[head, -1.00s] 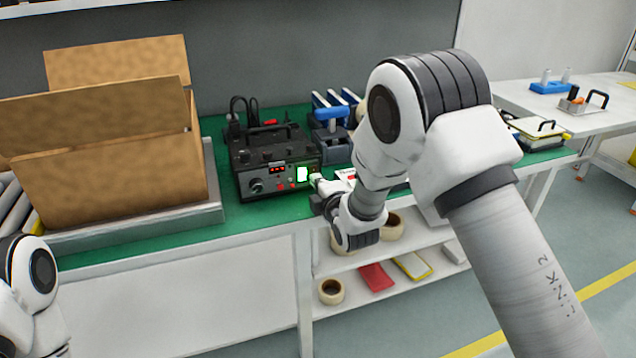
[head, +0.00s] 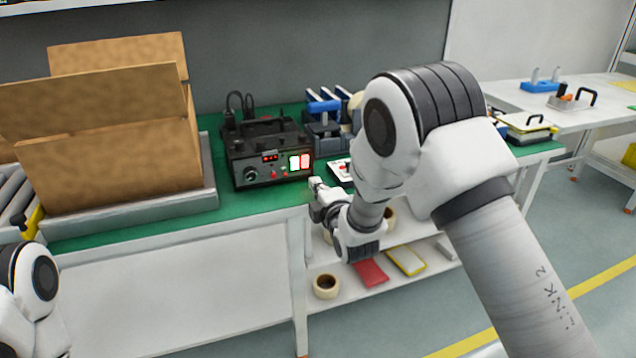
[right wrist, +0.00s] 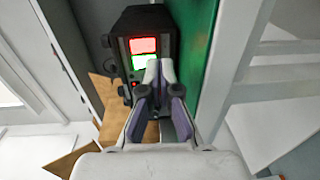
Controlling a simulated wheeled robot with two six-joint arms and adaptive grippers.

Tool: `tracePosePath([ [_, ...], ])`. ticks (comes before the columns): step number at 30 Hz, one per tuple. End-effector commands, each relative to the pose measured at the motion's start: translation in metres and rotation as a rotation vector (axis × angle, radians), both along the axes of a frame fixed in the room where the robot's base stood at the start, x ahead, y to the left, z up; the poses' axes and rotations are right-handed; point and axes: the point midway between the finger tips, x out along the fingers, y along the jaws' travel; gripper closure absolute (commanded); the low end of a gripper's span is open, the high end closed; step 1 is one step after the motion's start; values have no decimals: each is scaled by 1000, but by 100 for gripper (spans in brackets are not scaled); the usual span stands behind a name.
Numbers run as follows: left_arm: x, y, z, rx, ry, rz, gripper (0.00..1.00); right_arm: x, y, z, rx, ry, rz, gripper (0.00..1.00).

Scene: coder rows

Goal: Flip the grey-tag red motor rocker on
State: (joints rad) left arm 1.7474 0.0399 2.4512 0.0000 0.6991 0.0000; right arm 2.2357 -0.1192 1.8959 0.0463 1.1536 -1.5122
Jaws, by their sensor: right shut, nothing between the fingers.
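The black control box (head: 240,166) stands on the green bench mat. Its front carries a lit red rocker (head: 305,161) beside a lit green rocker (head: 294,163). The right wrist view also shows the red rocker (right wrist: 143,45) and the green rocker (right wrist: 143,62), both glowing. The tags are too small to read. My right gripper (head: 316,184) is shut and empty, in front of the box and a little right of and below the rockers. In the right wrist view its fingertips (right wrist: 160,66) overlap the green rocker's edge; the head view shows a gap. My left gripper is out of view.
Blue-handled equipment (head: 325,108) stands behind on the right. The shelf below holds tape rolls (head: 326,286) and a red item (head: 371,273). Free mat lies before the control box.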

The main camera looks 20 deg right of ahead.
Motion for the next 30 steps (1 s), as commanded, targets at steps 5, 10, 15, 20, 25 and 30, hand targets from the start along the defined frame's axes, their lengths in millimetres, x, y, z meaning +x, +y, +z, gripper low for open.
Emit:
tracePosePath([
  [5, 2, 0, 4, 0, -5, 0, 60, -40, -2, -5, 0, 5, 0, 100],
  [10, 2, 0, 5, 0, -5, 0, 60, -73, -3, -10, -2, 3, 0, 100],
  [15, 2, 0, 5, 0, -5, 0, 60, -89, -4, -13, 0, 0, 0, 100],
  [20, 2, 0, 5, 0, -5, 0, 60, -90, -4, -13, 0, 0, 0, 100],
  [25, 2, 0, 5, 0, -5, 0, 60, -90, -4, -13, 0, 0, 0, 100],
  [30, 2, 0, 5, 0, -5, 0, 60, -91, -5, -22, 0, 16, -1, 100],
])
